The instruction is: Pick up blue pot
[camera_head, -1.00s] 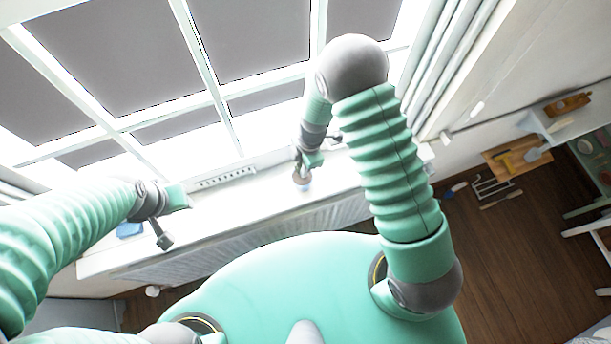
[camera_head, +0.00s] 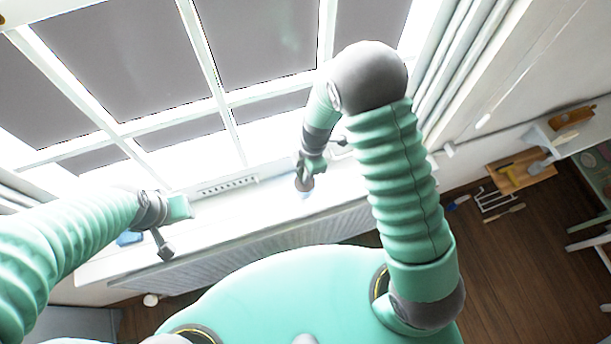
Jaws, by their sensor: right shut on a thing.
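My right gripper (camera_head: 305,184) is over the white window sill (camera_head: 240,215), near its middle. It is shut on a small pale-blue thing (camera_head: 306,196), probably the blue pot, mostly hidden by the gripper and washed out by the light. I cannot tell whether this thing touches the sill. My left gripper (camera_head: 166,240) hangs over the left part of the sill, with no held thing visible; its jaw opening is unclear. A second blue thing (camera_head: 128,238) lies on the sill left of it, partly hidden by my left arm.
The window stands behind the sill, with a slotted vent (camera_head: 228,185) at its foot. A radiator (camera_head: 250,238) is below the sill's front edge. At the right, a wooden board (camera_head: 520,173) with tools is by the wall above the wooden floor, near a white shelf.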

